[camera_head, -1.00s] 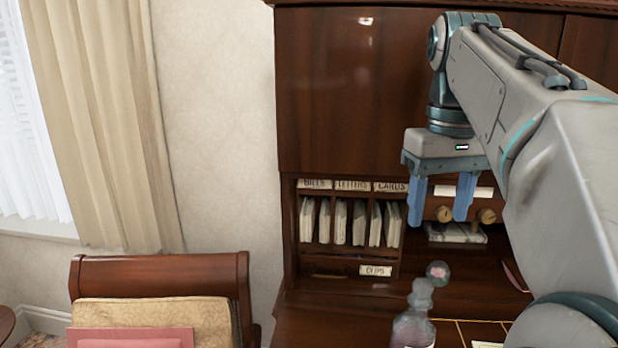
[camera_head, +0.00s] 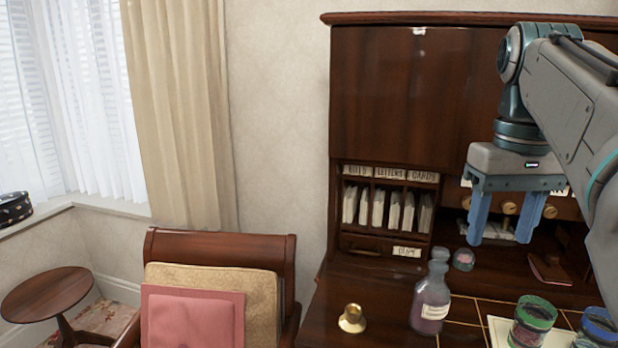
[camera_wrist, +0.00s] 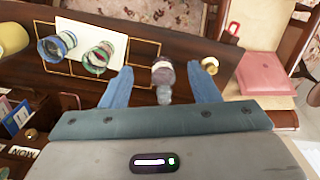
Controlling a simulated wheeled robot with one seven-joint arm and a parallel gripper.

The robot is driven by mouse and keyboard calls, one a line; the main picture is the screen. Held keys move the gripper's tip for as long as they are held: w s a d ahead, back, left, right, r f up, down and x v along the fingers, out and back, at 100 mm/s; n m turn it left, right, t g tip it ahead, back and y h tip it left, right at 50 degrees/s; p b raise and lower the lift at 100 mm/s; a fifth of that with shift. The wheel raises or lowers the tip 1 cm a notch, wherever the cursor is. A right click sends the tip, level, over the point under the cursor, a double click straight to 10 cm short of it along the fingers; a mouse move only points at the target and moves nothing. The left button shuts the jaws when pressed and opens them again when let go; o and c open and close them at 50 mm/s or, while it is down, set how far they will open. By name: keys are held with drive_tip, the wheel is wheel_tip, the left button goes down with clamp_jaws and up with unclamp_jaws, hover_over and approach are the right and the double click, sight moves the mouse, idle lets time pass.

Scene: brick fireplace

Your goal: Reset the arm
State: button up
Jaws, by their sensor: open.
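My gripper (camera_head: 504,222) hangs fingers-down in front of the desk's pigeonholes in the head view, at the right. Its two blue fingers are spread apart with nothing between them. In the wrist view my gripper (camera_wrist: 160,88) is also open, above the desk. A stoppered glass bottle (camera_head: 431,300) with a pale label stands on the desk, lower and to the left of the fingers. In the wrist view the bottle (camera_wrist: 163,74) shows in the gap between the fingers, below them and not held.
The wall between curtain and desk is clear.

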drive_tip(key=s+a+f+t, duration=0.1)
drive_tip(key=s+a+f, duration=0.1)
drive_tip(key=f, duration=0.7)
drive_tip(key=s+a+f+t, duration=0.1)
drive_tip(key=s+a+f, duration=0.1)
drive_tip(key=a+f, duration=0.3)
drive_tip(key=s+a+f+t, duration=0.1)
drive_tip(key=s+a+f, duration=0.1)
drive_tip(key=f, duration=1.1)
drive_tip(key=shift+s+a, duration=0.15)
drive_tip(key=shift+a, duration=0.5)
drive_tip(key=shift+r, duration=0.1)
drive_tip(key=c, duration=0.4)
drive_tip(key=shift+d, duration=0.1)
